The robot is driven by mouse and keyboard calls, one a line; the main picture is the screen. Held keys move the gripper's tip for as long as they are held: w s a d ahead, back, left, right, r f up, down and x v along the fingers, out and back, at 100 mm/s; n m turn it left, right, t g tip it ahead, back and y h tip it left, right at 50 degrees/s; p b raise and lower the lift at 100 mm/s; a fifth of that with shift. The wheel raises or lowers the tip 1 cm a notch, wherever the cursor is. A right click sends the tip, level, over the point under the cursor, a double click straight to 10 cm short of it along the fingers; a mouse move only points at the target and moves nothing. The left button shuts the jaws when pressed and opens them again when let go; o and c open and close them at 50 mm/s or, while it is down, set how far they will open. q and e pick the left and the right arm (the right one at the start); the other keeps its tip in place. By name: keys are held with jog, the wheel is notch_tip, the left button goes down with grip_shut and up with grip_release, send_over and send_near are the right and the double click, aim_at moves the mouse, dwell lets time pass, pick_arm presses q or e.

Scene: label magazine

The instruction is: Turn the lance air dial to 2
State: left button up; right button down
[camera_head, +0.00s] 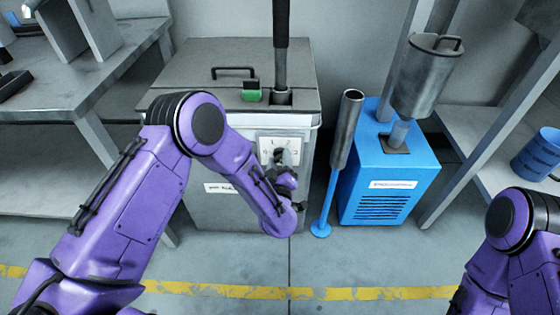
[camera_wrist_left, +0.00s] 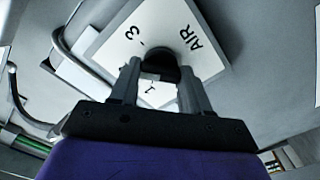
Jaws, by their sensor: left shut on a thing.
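The air dial is a black round knob (camera_wrist_left: 162,62) on a square white plate (camera_wrist_left: 150,22) marked AIR, 3 and 1 in the left wrist view. Its pointer and the mark 2 are not readable there. In the head view the plate (camera_head: 267,147) is on the upper front of a grey cabinet (camera_head: 225,170), and the knob is largely hidden by the gripper. My left gripper (camera_wrist_left: 158,74) is shut on the knob, one finger on each side; it also shows in the head view (camera_head: 283,160). My right gripper is out of view; only its arm shows at lower right.
A dark rod (camera_head: 281,40) stands in the cabinet top beside a green block (camera_head: 251,95). Right of the cabinet are a grey tube on a blue stand (camera_head: 333,180) and a blue vented box (camera_head: 385,175). A grey workbench (camera_head: 70,75) stands at left.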

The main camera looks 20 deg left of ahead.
pick_arm(q)
jog(key=shift+n, duration=1.9)
jog(key=o, duration=1.1)
jog(key=shift+c, duration=0.2)
jog(key=p+v, duration=0.1)
jog(key=v, duration=0.9)
jog(key=shift+s, duration=0.3)
jog(key=shift+d, duration=0.1)
